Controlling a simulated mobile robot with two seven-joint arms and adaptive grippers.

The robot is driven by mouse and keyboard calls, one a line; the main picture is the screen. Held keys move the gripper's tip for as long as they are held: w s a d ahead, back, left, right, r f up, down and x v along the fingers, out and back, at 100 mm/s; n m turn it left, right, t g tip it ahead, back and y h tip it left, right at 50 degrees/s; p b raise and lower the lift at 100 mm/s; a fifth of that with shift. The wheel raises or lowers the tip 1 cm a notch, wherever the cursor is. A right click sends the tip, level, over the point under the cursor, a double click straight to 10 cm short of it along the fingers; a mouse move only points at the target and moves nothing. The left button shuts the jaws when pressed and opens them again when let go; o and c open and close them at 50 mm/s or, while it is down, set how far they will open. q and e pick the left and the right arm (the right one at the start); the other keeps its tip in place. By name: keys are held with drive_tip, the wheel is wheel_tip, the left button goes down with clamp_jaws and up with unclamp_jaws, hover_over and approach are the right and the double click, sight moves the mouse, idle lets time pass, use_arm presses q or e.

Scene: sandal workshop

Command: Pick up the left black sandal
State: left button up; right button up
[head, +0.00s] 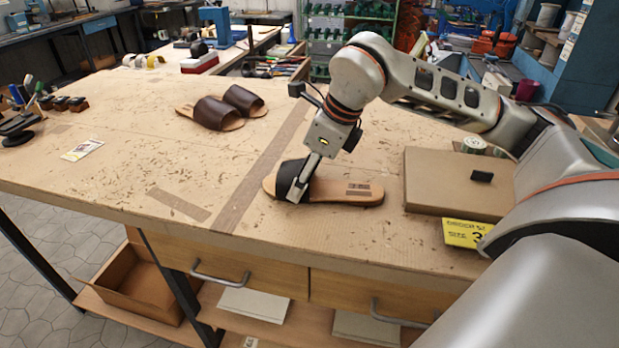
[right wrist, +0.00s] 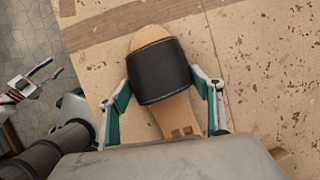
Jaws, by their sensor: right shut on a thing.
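A black sandal (head: 345,191) with a wide dark strap and a tan sole lies on the workbench near its front edge, toe to the left. My right gripper (head: 299,184) comes down over its strap from above. In the right wrist view the strap of the sandal (right wrist: 160,72) sits between the two fingers of my right gripper (right wrist: 164,88), one on each side, shut on it. The sandal appears to rest on the bench. My left gripper (right wrist: 38,80) shows small at the left of the right wrist view, away from the sandal; its opening is unclear.
A pair of brown sandals (head: 222,106) lies further back left on the workbench (head: 120,150). A brown box (head: 455,190) stands right of the black sandal, with a yellow size card (head: 465,232) at its front. The bench's middle left is mostly clear.

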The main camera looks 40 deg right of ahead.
wheel_tip(320, 180, up, 20)
drive_tip(key=p, duration=0.3)
drive_tip(key=shift+f, duration=0.15)
